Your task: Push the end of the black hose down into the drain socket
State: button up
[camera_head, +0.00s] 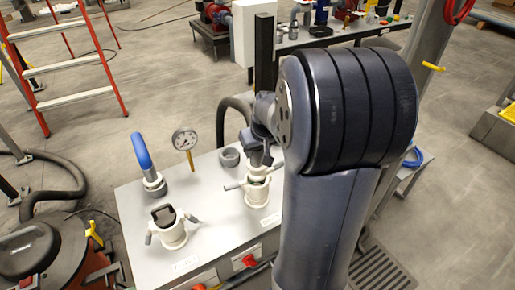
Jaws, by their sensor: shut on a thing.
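My gripper (262,150) is small in view and partly hidden by my arm. It is shut at the black hose's end, above a cream fitting with side levers (257,190) on the grey bench. The black hose (222,122) arches up from behind the bench toward my gripper; its end is mostly hidden. A grey part shows between the jaws and the fitting; I cannot tell whether the hose end is inside it. The labels are too small to read, so I cannot tell for sure which fitting is the drain socket.
On the bench (130,205) stand another cream fitting with a dark plug (172,228), a blue-handled pipe (143,155), a gauge (185,140) and a grey ring (229,157). A dark post (264,55) rises behind. A red ladder (60,70) stands left.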

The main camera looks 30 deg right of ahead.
aim_at(258, 162)
jog(key=shift+f, duration=0.2)
jog(key=shift+f+b, duration=0.3)
jog(key=shift+b, duration=0.15)
jog(key=shift+f+b, duration=1.95)
jog(key=shift+f, duration=0.35)
jog(key=o, duration=1.2)
jog(key=shift+o, duration=0.2)
jog(key=v, duration=1.1)
jog(key=shift+p, duration=0.4)
jog(key=shift+w, duration=0.1)
